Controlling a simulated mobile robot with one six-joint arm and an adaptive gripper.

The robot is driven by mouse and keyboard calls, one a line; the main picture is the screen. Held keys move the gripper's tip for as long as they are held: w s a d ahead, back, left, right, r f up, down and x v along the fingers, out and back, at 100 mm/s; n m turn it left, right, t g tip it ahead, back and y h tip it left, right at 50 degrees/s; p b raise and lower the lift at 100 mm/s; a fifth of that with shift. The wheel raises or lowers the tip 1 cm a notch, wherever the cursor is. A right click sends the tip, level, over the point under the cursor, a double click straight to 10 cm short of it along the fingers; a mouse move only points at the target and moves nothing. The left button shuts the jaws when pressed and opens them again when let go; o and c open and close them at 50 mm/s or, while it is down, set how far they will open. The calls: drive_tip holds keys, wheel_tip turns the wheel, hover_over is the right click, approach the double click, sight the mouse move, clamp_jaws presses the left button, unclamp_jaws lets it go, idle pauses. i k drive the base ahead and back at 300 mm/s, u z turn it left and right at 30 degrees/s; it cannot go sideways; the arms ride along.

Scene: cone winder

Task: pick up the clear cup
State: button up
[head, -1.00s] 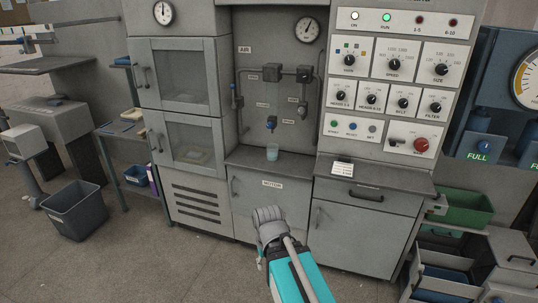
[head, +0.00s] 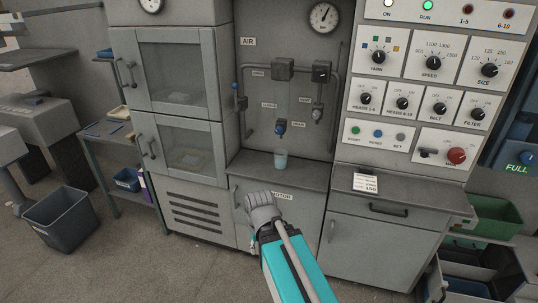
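My gripper (head: 262,199) is in front of the motor cabinet, nearer to me than the cup and lower in the picture. It is apart from the cup. My teal and grey arm reaches up to it from the bottom. The gripper's fingers point away from me, and I cannot tell whether they are open or shut.
Pipes and valves (head: 283,69) line the recess above the cup. A control panel (head: 429,67) with knobs is at right, and a white label card (head: 365,183) lies on the counter. Glass-fronted cabinets (head: 182,75) stand at left. A dark bin (head: 65,217) stands on the open floor.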

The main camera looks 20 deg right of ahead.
sight(281, 159)
drive_tip(key=i, duration=0.9)
drive_tip(key=z, duration=0.05)
